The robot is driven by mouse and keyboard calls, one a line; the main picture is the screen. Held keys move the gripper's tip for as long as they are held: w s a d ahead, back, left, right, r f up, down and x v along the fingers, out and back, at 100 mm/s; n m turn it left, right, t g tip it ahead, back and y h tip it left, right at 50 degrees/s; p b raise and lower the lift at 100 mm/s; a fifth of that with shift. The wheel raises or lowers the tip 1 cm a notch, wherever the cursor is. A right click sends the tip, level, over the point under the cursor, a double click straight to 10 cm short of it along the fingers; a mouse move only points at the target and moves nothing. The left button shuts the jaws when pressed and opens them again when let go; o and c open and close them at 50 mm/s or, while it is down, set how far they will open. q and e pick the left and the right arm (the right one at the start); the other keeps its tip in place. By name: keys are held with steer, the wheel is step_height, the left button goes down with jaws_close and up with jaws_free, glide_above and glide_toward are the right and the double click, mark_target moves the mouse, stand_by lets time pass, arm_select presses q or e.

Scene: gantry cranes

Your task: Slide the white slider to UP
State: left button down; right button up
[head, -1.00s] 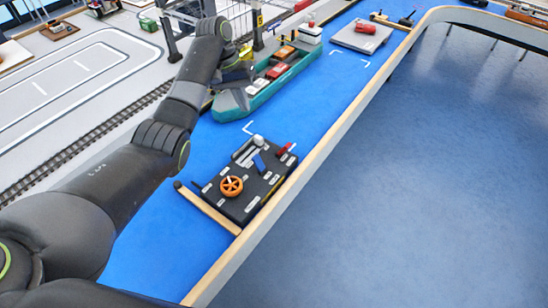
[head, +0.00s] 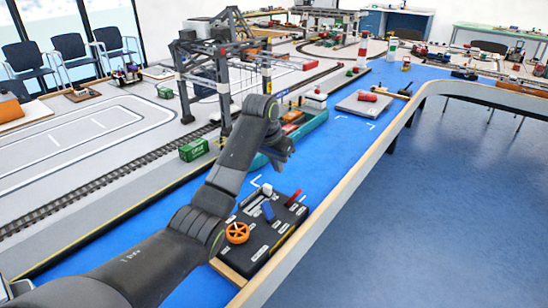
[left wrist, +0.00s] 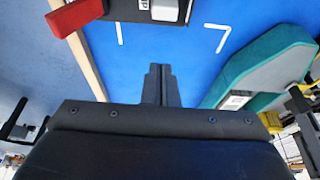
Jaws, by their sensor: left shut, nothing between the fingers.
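The black control panel (head: 258,248) stands at the near end of the blue water surface. In the left wrist view a pale block (left wrist: 165,10), which looks like the slider, is cut off at the top edge. A small label beside it is only partly visible. My left gripper (head: 285,148) is beyond the panel, apart from the slider. Its fingers (left wrist: 160,70) are shut and empty over blue surface. My right gripper is in neither view.
An orange wheel (head: 237,232) and a red lever (head: 294,197) are on the panel. A teal ship (head: 311,124) lies just beyond it, near my left gripper. A gantry crane (head: 222,75) stands behind. A wooden-edged rim (head: 330,207) borders the right side.

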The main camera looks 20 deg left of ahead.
mark_target(274, 190)
arm_select(q)
steer(key=x, duration=0.3)
steer(key=shift+f, duration=0.4)
steer(key=shift+s+a+r, duration=0.1)
steer(key=shift+s+a, duration=0.1)
steer(key=shift+s, duration=0.4)
steer(key=shift+s+a+r, duration=0.1)
steer(key=shift+s+a, duration=0.1)
steer(key=shift+s, duration=0.35)
steer(key=shift+s+a, duration=0.25)
steer(key=shift+s, duration=0.4)
